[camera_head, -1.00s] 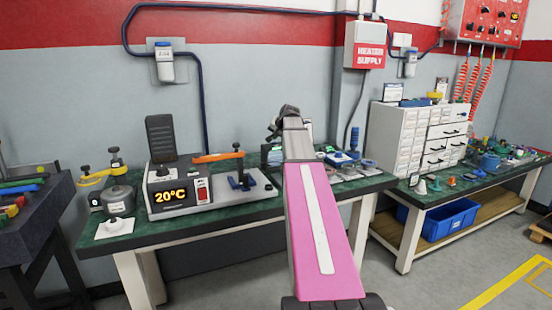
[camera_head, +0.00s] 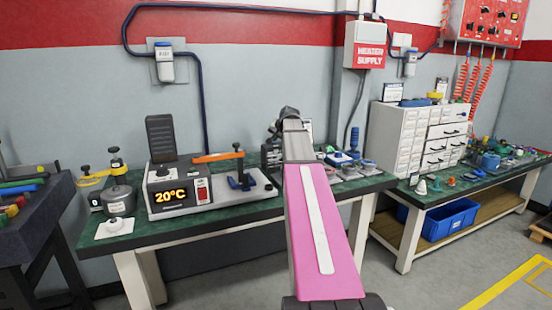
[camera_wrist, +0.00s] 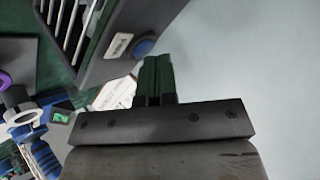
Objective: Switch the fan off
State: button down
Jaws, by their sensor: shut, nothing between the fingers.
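In the wrist view a dark grey slatted box (camera_wrist: 97,62), which looks like the fan, stands at upper left. Its side carries a pale label plate (camera_wrist: 118,45) and a round blue button (camera_wrist: 143,47). My gripper (camera_wrist: 155,72) is shut and empty, its fingertips just below the button in the picture; I cannot tell whether they touch the box. In the head view part of the dark box (camera_head: 270,157) shows at the left of my arm, on the green bench; my arm hides the rest, and my fingertips are hidden there too.
A heater unit reading 20°C (camera_head: 179,192) with a red switch and an orange-handled clamp (camera_head: 217,158) stand left on the bench (camera_head: 190,222). Small blue and white parts (camera_head: 345,160) lie right of my arm. A white drawer cabinet (camera_head: 412,140) stands farther right.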

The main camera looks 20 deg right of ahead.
jog(key=shift+r, duration=0.5)
jog(key=shift+r, duration=2.95)
